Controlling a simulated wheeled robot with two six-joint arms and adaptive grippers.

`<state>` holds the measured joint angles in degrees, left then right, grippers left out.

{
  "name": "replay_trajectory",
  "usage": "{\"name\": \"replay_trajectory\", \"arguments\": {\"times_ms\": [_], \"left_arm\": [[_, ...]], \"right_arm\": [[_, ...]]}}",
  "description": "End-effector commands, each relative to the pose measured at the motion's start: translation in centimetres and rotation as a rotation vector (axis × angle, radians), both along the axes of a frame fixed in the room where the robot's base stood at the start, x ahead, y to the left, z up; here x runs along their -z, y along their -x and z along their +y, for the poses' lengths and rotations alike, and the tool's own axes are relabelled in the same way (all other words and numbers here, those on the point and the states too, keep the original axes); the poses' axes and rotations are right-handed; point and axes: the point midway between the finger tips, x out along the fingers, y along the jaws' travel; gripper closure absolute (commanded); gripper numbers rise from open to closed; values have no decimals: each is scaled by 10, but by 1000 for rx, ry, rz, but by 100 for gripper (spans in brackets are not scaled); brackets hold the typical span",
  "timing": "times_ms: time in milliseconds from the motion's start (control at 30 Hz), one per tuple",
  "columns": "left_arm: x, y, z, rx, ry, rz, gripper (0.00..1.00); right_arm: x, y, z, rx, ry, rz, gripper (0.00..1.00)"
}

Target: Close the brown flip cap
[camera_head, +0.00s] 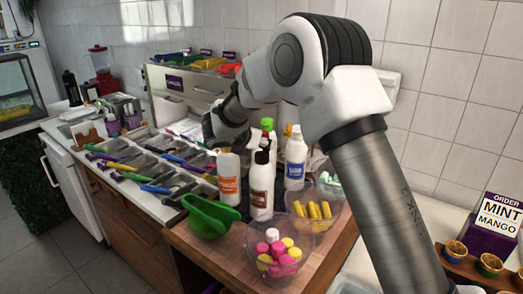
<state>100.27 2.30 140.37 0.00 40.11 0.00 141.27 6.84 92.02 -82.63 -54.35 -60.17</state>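A white bottle with a brown label (261,192) stands upright near the front edge of the wooden counter, with a dark brown cap (262,157) on top. Whether this cap is open or shut is too small to tell. My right arm comes in from the right and reaches across above the bottles. My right gripper (226,130) is dark and hangs behind and left of the brown cap, just above a bottle with an orange label (229,180). Its fingers are small and dark, so their opening is unclear. My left gripper is not in view.
A blue-labelled bottle (295,160) stands to the right. A green scoop (208,216), a bowl of pink and yellow sweets (247,246) and a bowl of yellow pieces (330,222) crowd the front. Topping trays (160,145) lie left.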

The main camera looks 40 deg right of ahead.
Motion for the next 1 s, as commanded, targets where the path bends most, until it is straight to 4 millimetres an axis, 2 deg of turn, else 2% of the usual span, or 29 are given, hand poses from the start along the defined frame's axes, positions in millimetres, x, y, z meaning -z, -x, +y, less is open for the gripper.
{"name": "replay_trajectory", "arguments": {"times_ms": [367, 400, 467, 800, 867, 1000], "left_arm": [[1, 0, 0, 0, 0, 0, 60], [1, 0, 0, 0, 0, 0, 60], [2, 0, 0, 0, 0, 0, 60], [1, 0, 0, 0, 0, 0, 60], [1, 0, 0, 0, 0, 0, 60], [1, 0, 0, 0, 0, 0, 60]], "right_arm": [[2, 1, 0, 0, 4, 2, 92], [2, 1, 0, 1, 3, 2, 50], [2, 1, 0, 1, 4, 1, 31], [-1, 1, 2, -1, 5, -1, 31], [-4, 2, 7, -1, 5, -1, 31], [-20, 11, 28, -2, 7, -3, 31]]}}
